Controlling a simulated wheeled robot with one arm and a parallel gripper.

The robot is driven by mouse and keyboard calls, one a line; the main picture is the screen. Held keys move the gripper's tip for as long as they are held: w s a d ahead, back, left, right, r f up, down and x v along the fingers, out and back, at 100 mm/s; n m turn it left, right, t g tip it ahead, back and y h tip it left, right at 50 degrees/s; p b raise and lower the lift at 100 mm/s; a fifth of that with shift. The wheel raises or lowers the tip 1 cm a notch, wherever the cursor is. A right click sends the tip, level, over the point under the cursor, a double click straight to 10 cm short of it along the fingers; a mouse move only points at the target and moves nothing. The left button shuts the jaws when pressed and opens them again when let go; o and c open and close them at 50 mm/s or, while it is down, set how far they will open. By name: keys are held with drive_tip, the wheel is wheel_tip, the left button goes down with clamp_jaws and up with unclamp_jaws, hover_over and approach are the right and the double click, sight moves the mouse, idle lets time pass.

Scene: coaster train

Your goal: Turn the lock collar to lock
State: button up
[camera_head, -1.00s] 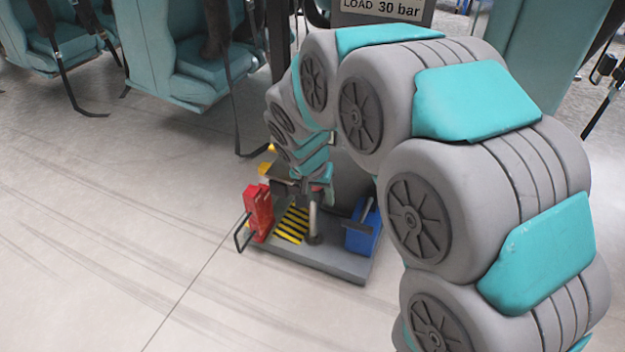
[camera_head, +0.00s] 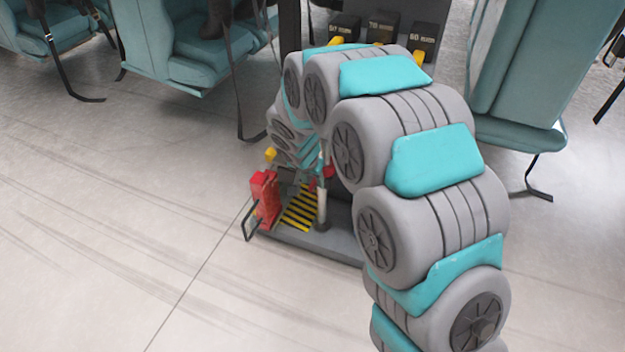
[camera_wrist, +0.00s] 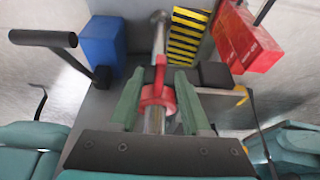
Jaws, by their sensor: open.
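The red lock collar (camera_wrist: 157,97) sits around a silver post (camera_wrist: 159,40) in the wrist view, with a narrow red tab standing along the post. My gripper (camera_wrist: 159,84) is open, with one green finger on each side of the collar and its tab. Small gaps seem to show between fingers and collar; contact is not clear. In the head view the silver post (camera_head: 322,205) rises from the base plate, with a bit of red (camera_head: 328,171) near its top, partly hidden by my arm.
A red block (camera_head: 265,198) and a yellow-black striped plate (camera_head: 300,208) stand beside the post. The wrist view shows a blue box (camera_wrist: 102,45) and a black-handled lever (camera_wrist: 45,39). Teal seats (camera_head: 190,50) with hanging straps stand behind. Floor at left is clear.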

drive_tip(key=shift+f, duration=0.2)
drive_tip(key=shift+c, duration=0.2)
clamp_jaws()
drive_tip(key=shift+d, duration=0.1)
idle(1.1)
